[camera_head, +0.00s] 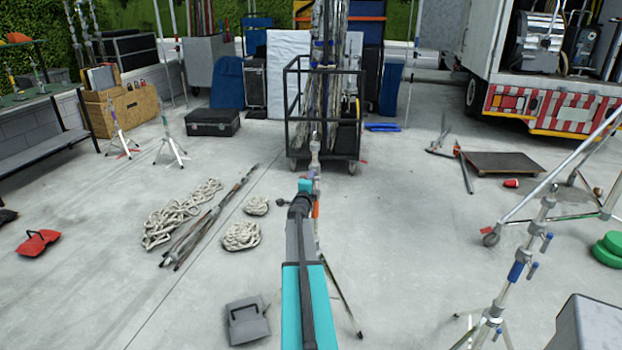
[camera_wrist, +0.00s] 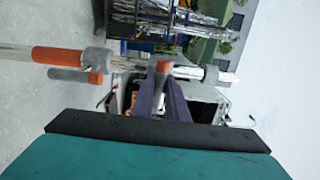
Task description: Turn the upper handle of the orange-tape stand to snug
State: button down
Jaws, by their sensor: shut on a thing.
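The orange-tape stand (camera_head: 315,160) stands ahead of my arm, its lower part largely hidden behind the arm. In the wrist view the stand (camera_wrist: 20,53) lies sideways across the picture, with a band of orange tape (camera_wrist: 57,57) at left. A lower handle (camera_wrist: 75,76) with an orange end sits by the tape. The upper handle (camera_wrist: 163,67), also orange-ended, sits farther right on the pole. My gripper (camera_wrist: 162,88) is shut on the upper handle, its dark fingers converging there. In the head view my gripper (camera_head: 311,183) is at the pole.
A black cart (camera_head: 291,115) with poles stands just behind the stand. Another stand with blue tape (camera_head: 516,272) stands at right. A truck (camera_head: 540,105) is at back right. Floor between is mostly clear.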

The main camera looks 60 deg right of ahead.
dwell(0.4)
jog(key=c, duration=1.7)
grip_release()
jog(key=shift+f, duration=0.1)
jog(key=shift+c, duration=0.2)
jog(key=shift+a, duration=0.15)
jog(key=b+v, duration=0.2)
jog(key=v, duration=1.1)
jog(key=shift+a, duration=0.25)
jog(key=shift+s, duration=0.1)
